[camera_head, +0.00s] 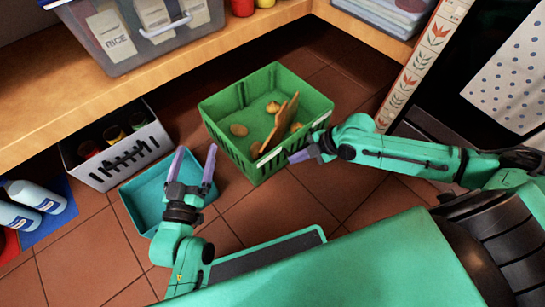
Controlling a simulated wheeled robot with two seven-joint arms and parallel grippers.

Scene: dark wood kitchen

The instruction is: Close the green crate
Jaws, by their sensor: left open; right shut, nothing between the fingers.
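The green crate (228,143) stands on the tiled floor near the middle of the head view. Its top is open, and it has slatted walls. Several round tan items and a tilted flat brown piece lie inside. I see no lid over it. My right gripper (293,157) is shut and empty at the crate's near right corner; I cannot tell whether it touches the rim. My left gripper (196,150) is open and empty, left of the crate and over a teal bin, with its fingers pointing away from me.
The teal bin (131,197) stands left of the crate. A grey basket (150,143) holds several cans. Blue-white bottles (38,196) lie at far left. A wooden shelf (190,52) with a clear container (140,58) runs behind. A patterned panel (420,62) stands at right.

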